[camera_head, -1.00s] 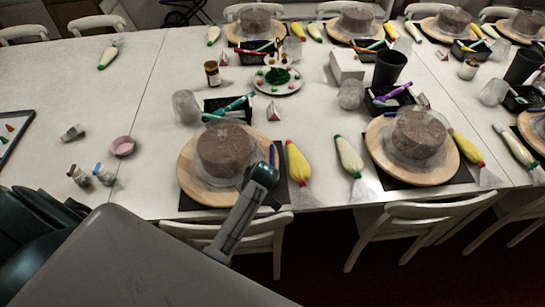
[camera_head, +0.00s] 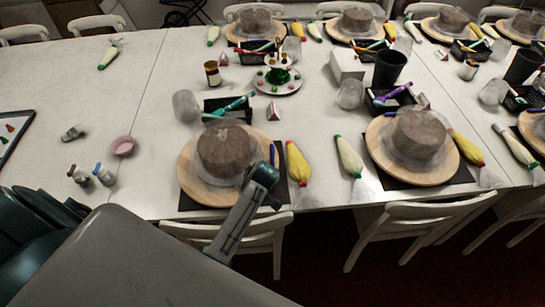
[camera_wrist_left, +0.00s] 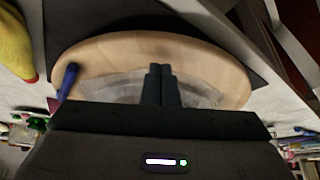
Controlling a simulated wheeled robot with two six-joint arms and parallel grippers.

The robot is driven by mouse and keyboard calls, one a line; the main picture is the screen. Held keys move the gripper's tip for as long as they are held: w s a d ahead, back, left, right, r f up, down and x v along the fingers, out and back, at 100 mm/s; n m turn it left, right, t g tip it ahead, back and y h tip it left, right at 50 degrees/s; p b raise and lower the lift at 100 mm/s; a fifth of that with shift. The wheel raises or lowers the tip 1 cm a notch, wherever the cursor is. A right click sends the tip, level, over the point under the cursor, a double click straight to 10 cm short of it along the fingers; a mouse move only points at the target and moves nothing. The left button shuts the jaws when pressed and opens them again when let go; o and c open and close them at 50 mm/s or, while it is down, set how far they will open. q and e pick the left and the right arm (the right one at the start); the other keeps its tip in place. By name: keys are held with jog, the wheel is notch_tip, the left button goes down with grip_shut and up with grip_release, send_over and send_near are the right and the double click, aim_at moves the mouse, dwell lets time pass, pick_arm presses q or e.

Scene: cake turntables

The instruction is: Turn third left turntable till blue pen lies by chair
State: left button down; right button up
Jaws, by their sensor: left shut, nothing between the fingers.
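The near-left turntable (camera_head: 187,185) is a round pale wooden board on a black mat. A brown cake (camera_head: 224,150) stands on it with clear film around its base. The blue pen (camera_head: 272,155) lies at the board's right rim; in the left wrist view the blue pen (camera_wrist_left: 68,80) is at the left rim, beside the yellow bag. My left gripper (camera_wrist_left: 160,70) is shut and empty over the board, near its table-edge side. In the head view my arm hides the board's front right. A white chair (camera_head: 268,228) stands at the near table edge. My right gripper is not in view.
A yellow piping bag (camera_head: 298,163) and a cream piping bag (camera_head: 349,156) lie right of the board. A black tray (camera_head: 213,104) with pens sits behind it. Another turntable (camera_head: 378,160) with a cake stands further right.

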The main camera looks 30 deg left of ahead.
aim_at(231, 198)
pick_arm(q)
jog(key=shift+f, duration=0.1)
jog(key=shift+f+b, duration=0.3)
jog(key=shift+f, duration=0.15)
jog(key=shift+s+a+r, duration=0.1)
jog(key=s+a+p, duration=0.3)
jog(key=s+p, duration=0.1)
jog(key=shift+s+a+r, duration=0.1)
jog(key=shift+s+a, duration=0.1)
jog(key=shift+a, duration=0.2)
jog(key=shift+s+a, duration=0.15)
jog(key=shift+s, duration=0.05)
